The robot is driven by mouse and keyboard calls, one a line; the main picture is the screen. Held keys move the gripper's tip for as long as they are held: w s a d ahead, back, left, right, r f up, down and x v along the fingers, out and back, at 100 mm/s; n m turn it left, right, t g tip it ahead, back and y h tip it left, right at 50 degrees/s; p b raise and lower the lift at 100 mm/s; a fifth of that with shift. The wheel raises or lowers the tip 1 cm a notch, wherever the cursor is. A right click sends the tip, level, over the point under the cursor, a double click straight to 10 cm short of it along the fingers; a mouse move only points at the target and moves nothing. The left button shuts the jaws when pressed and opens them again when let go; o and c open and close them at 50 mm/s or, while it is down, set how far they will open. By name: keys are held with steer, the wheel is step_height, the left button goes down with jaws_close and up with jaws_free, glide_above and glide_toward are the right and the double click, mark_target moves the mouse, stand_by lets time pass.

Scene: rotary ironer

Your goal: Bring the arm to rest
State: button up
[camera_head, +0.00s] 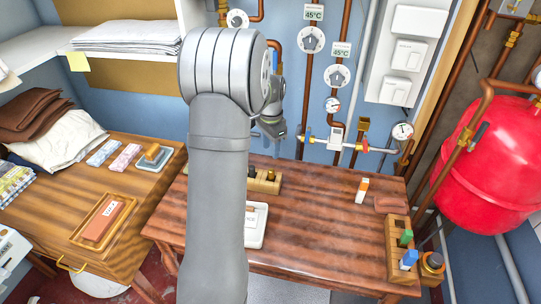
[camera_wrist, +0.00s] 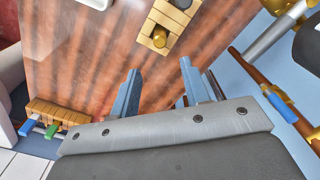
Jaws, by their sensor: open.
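My grey arm (camera_head: 222,190) rises through the middle of the head view and bends over at the top. Its wrist end (camera_head: 272,122) shows just right of the arm, above the back of the table; the jaws cannot be made out there. In the wrist view my gripper (camera_wrist: 160,88) has its two blue-grey fingers apart, with only reddish wood tabletop seen between them. Nothing is held. A wooden block with dark knobs (camera_head: 265,181) stands on the table, partly behind my arm; it also shows beyond the fingers in the wrist view (camera_wrist: 158,38).
The dark red wooden table (camera_head: 320,235) has much clear top. A wooden rack (camera_head: 396,240) with green and blue pieces stands at its right end. An orange-and-white piece (camera_head: 362,190) stands upright nearby. Pipes and gauges (camera_head: 337,75) line the back wall; a red tank (camera_head: 487,165) is at right.

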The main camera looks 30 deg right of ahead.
mark_target(271, 170)
steer(key=shift+r, duration=0.2)
steer(key=shift+f, duration=0.1)
steer(key=shift+f, duration=4.2)
steer(key=shift+f, duration=0.1)
